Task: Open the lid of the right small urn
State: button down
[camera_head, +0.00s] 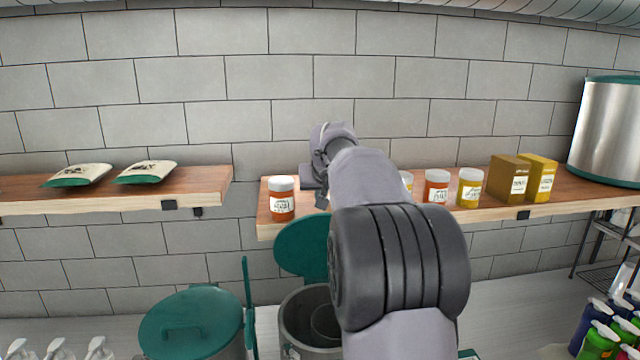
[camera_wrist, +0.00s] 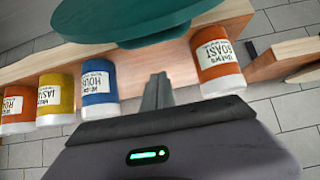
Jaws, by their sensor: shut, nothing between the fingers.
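The right small urn (camera_head: 297,325) is a grey metal pot at the bottom middle of the head view, partly hidden by my arm. Its green lid (camera_head: 300,248) stands raised at the back, and the dark inside shows. The raised green lid (camera_wrist: 125,22) seems to be the round disc at the top of the wrist view. My gripper (camera_head: 322,198) is above the lid, in front of the shelf, and looks apart from it. In the wrist view my gripper (camera_wrist: 157,92) is shut and empty, its fingers pointing toward the shelf.
The left small urn has a closed green lid (camera_head: 190,322). A wooden shelf (camera_head: 580,200) holds several labelled jars, including an orange one (camera_head: 282,203), two boxes (camera_head: 508,178) and a large metal urn (camera_head: 608,130). Bottles (camera_head: 600,340) stand at the lower right.

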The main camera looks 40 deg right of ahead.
aim_at(323, 214)
jog(key=shift+s+a+f, duration=0.45)
jog(key=shift+s+f, duration=0.2)
jog(key=shift+s+a+f, duration=0.45)
jog(key=shift+s+f, duration=0.15)
jog(key=shift+w+d+f, duration=0.2)
jog(key=shift+w, duration=0.05)
jog(key=s+b, duration=0.1)
jog(key=b, duration=0.2)
jog(key=s+a+f+t+b, duration=0.1)
jog(key=b, duration=0.3)
jog(key=shift+a+f+h, duration=0.1)
jog(key=shift+f+h, duration=0.05)
jog(key=shift+h, duration=0.25)
jog(key=s+b, duration=0.1)
jog(key=b, duration=0.2)
jog(key=shift+a, duration=0.35)
jog(key=shift+s+a+r+t, duration=0.1)
jog(key=shift+s+r+t, duration=0.05)
jog(key=shift+r+t, duration=0.2)
jog(key=shift+r, duration=0.2)
